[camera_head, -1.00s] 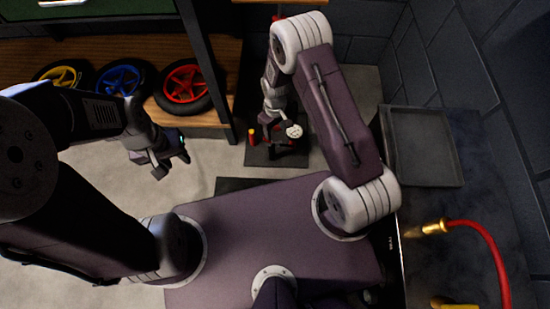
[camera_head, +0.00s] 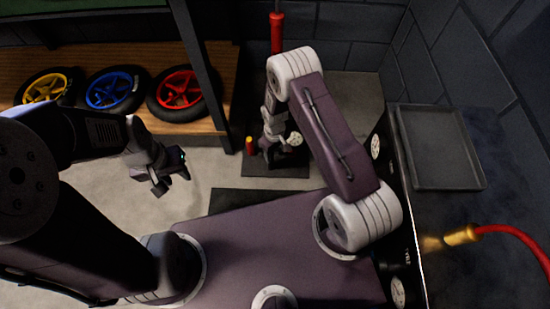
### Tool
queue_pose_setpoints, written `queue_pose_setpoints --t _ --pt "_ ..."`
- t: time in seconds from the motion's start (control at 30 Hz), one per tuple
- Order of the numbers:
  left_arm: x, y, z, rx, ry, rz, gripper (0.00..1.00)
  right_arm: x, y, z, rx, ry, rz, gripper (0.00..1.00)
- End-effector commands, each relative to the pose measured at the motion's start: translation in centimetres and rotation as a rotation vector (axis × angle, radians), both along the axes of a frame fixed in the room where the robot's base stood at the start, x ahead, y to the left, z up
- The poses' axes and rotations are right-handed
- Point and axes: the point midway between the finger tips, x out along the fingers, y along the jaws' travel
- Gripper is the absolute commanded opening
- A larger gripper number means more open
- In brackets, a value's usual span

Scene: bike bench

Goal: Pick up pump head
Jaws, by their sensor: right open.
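The pump head (camera_head: 460,236) is a brass-coloured nozzle on the end of a red hose (camera_head: 515,237). It lies on the dark bench top at the right, pointing left. My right gripper (camera_head: 270,150) is open, hanging over the dark mat far to the left of the pump head; my own wrist partly hides it. My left gripper (camera_head: 167,176) is over the pale floor at the left, far from the pump head, and its fingers look apart with nothing between them.
A grey tray (camera_head: 480,185) lies on the bench (camera_head: 440,275) behind the pump head. A red upright tube (camera_head: 277,32) stands behind my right arm. Yellow, blue and red wheels (camera_head: 180,92) lie on a wooden shelf at the back left. The bench around the pump head is clear.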

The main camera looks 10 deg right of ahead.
Motion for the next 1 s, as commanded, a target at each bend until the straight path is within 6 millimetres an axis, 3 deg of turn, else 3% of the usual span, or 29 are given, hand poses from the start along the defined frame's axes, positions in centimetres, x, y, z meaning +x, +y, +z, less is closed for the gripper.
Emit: queue_pose_setpoints --t 0.03,0.1,0.33,0.5,0.53,1.0 --pt "0.01 0.0 -1.55 0.0 0.0 0.0 0.36 0.0 0.01 -1.92 0.0 0.001 0.0 0.55" --pt "0.02 0.0 -2.05 0.0 0.0 0.0 0.36 -0.03 0.0 -2.8 0.0 0.001 0.0 0.55" --pt "0.03 0.0 -1.7 0.0 0.0 0.0 0.36 0.01 0.01 -2.56 0.0 0.0 0.0 0.52" --pt "0.03 0.0 -1.7 0.0 0.0 0.0 0.36 0.02 0.01 -2.55 0.0 -0.001 0.0 0.05" --pt "0.03 0.0 -1.71 0.0 0.0 0.0 0.36 0.04 0.01 -2.55 0.0 -0.001 0.0 0.0" --pt "0.01 0.0 -1.48 0.0 0.0 0.0 0.36 0.38 -0.04 -2.22 0.002 -0.009 -0.003 0.0"
